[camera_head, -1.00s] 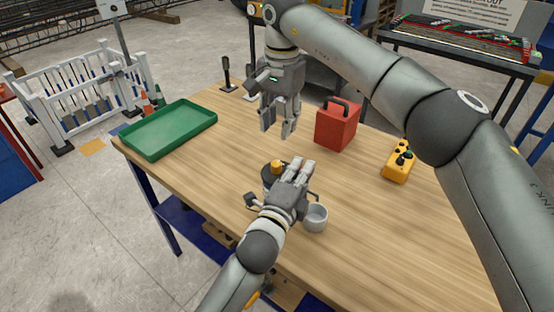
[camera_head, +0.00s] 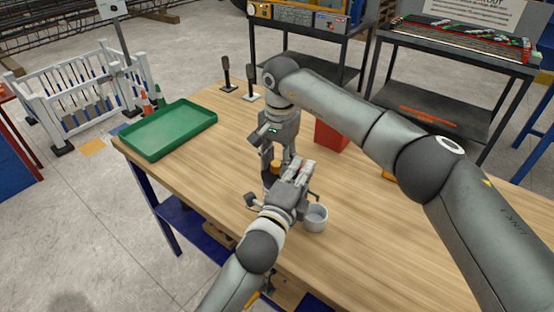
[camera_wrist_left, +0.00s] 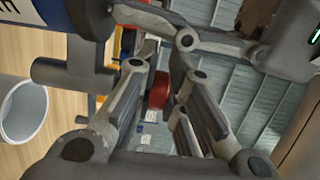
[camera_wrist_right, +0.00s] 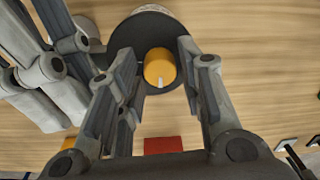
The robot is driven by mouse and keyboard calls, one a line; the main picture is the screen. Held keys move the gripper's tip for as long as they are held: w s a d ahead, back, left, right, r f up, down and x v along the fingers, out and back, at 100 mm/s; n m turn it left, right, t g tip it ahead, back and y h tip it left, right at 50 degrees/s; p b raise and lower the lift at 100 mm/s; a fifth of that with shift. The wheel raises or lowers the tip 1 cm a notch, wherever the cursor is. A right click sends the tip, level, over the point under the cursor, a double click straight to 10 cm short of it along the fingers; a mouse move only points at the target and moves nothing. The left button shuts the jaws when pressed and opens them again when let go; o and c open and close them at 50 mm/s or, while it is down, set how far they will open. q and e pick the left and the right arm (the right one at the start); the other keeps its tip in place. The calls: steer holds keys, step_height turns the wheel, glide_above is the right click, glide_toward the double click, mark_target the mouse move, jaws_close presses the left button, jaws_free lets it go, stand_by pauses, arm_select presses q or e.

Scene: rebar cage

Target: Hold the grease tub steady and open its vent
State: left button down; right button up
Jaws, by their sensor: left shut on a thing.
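The grease tub stands on the wooden table, mostly hidden behind my grippers in the head view. In the right wrist view its round dark lid (camera_wrist_right: 133,32) shows, with an orange vent knob (camera_wrist_right: 160,68) bearing a pale mark. The knob also shows in the head view (camera_head: 275,168). My left gripper (camera_head: 304,170) is shut at the tub's side; its exact contact is hidden. My right gripper (camera_wrist_right: 156,88) points down over the lid, open, with the knob between its fingers and a visible gap each side.
A pale cup (camera_head: 315,217) stands close beside my left gripper. A red box (camera_head: 330,137) is behind, partly covered by my right arm. A green tray (camera_head: 168,130) lies at the table's left end. The front right of the table is clear.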

steer(key=c, duration=0.8)
steer(key=shift+o, duration=0.2)
steer(key=m, duration=0.4)
steer(key=shift+m, duration=0.4)
steer(key=m, duration=0.4)
steer(key=shift+m, duration=0.3)
steer(key=m, duration=0.4)
steer(key=shift+m+h, duration=0.3)
steer(key=shift+m, duration=1.9)
jaws_close()
